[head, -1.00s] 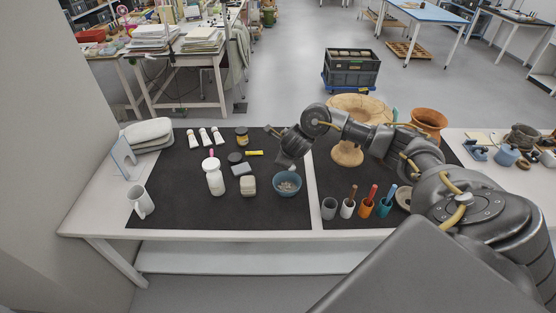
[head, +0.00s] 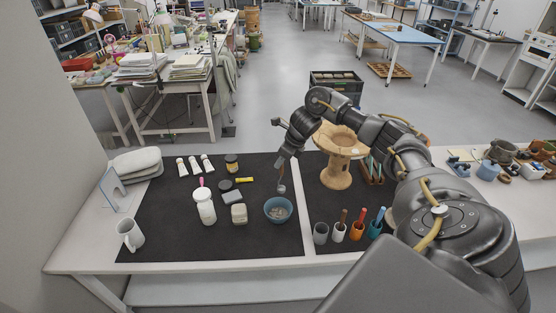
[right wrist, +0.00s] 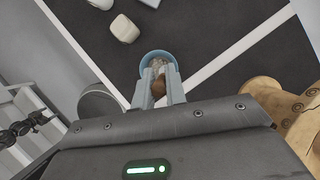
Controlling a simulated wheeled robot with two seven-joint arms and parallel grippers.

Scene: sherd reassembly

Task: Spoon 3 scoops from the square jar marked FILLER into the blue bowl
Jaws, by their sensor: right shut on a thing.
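The blue bowl (head: 278,210) stands on the dark mat with pale grey content in it. My right gripper (head: 283,160) is above and behind it, shut on a spoon (head: 281,188) that hangs down over the bowl's far rim. In the right wrist view the fingers (right wrist: 160,88) hold a brown handle, with the bowl (right wrist: 148,57) beyond. A cream squarish container (head: 239,214) stands left of the bowl; it also shows in the wrist view (right wrist: 124,28). I cannot read a FILLER mark on it. My left gripper is out of view.
A tan pottery piece (head: 338,165) stands behind the cups.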

